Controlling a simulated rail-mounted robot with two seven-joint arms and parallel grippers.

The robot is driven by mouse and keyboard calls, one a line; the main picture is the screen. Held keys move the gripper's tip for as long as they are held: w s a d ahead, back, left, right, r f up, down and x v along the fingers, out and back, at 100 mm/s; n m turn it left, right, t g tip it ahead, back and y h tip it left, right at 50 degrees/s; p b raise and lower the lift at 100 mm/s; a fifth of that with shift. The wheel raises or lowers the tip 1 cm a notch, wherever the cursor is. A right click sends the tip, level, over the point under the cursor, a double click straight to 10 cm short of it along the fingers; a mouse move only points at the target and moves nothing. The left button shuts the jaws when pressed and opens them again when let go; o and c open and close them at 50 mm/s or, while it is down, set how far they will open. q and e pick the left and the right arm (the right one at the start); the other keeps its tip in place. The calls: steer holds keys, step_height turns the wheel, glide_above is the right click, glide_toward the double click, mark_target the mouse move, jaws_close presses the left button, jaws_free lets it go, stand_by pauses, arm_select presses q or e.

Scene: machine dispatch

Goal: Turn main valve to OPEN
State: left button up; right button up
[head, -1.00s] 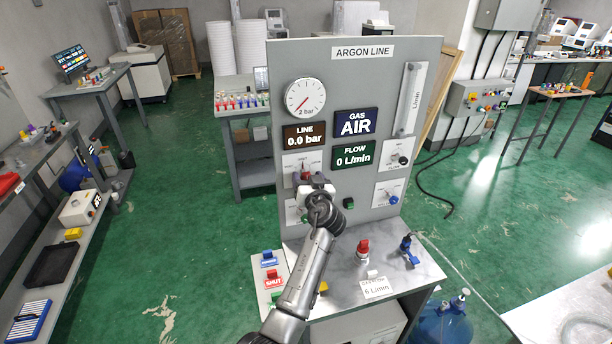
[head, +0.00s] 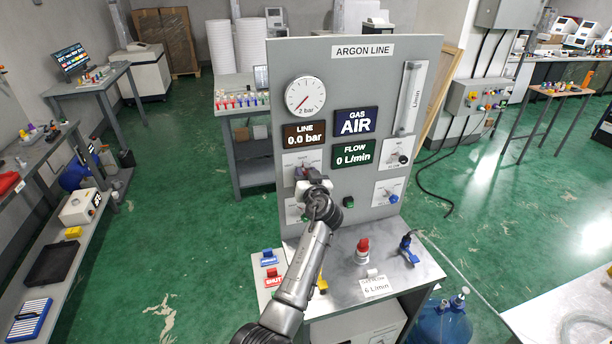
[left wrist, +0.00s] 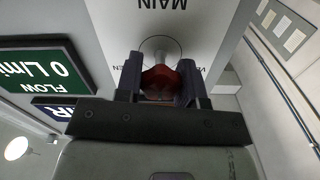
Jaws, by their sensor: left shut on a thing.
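The main valve has a red handle (left wrist: 160,80) on a white plate marked MAIN (left wrist: 178,22), upside down in the left wrist view. My left gripper (left wrist: 160,86) is shut on that handle, one finger on each side. The position words on the plate are partly hidden by the fingers, so I cannot read the handle's setting. In the head view my left gripper (head: 303,176) is at the upper-left plate (head: 291,160) of the ARGON LINE panel (head: 425,75) and mostly hides the valve. My right gripper is not in view.
The line display (head: 304,135) reads 0.0 bar, the gas display (head: 356,121) AIR and the flow display (head: 353,154) 0 L/min. Other knobs sit on the panel's right. A red-topped fitting (head: 362,250) and a blue clamp-like piece (head: 408,250) stand on the shelf below.

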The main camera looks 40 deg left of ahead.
arm_select(q)
steer(key=shift+c, duration=0.7)
steer(key=shift+m, duration=0.3)
steer(key=m, duration=0.4)
steer(key=shift+r, duration=0.1)
steer(key=m+p, duration=0.2)
steer(key=m, duration=0.3)
steer(key=shift+m+p, duration=0.4)
steer(key=shift+m, duration=0.9)
steer(key=o, duration=0.9)
